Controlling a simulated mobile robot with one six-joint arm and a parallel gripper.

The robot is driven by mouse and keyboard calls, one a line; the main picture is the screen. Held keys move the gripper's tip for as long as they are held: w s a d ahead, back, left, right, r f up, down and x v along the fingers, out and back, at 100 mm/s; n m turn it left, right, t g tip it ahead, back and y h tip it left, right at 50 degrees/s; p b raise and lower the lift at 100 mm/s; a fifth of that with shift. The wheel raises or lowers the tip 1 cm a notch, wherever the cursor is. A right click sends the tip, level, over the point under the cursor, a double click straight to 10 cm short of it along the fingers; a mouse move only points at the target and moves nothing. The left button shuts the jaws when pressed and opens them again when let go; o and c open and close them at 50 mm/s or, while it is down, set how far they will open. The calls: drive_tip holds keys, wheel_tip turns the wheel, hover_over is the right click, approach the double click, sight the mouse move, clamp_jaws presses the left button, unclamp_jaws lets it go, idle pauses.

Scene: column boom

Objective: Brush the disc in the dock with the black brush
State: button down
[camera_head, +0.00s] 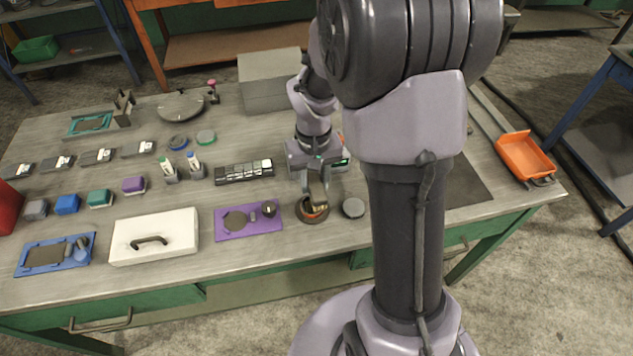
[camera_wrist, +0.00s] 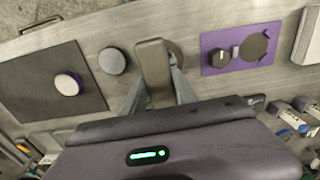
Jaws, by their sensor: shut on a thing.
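My gripper (camera_head: 317,187) is shut on a brush (camera_wrist: 153,65), whose back looks dark grey-brown in the wrist view. In the head view the brush points down over a round dark dock (camera_head: 312,216) near the table's front edge. Something orange-brown shows inside the dock's rim, partly covered by the brush and jaws. In the wrist view the brush hides most of the dock. Whether the bristles touch the disc I cannot tell. A loose grey disc (camera_head: 353,207) lies just right of the dock; it also shows in the wrist view (camera_wrist: 112,61).
A purple tray (camera_head: 223,232) with dark parts lies left of the dock, then a white box (camera_head: 170,235) with a handle. A black block row (camera_head: 244,173) lies behind. A dark mat (camera_wrist: 35,75) carries a purple-rimmed disc (camera_wrist: 68,83). An orange bin (camera_head: 524,154) stands far right.

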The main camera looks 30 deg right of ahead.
wheel_tip(320, 180, up, 2)
drive_tip(key=shift+r+p, duration=0.1)
drive_tip(key=shift+p, duration=0.55)
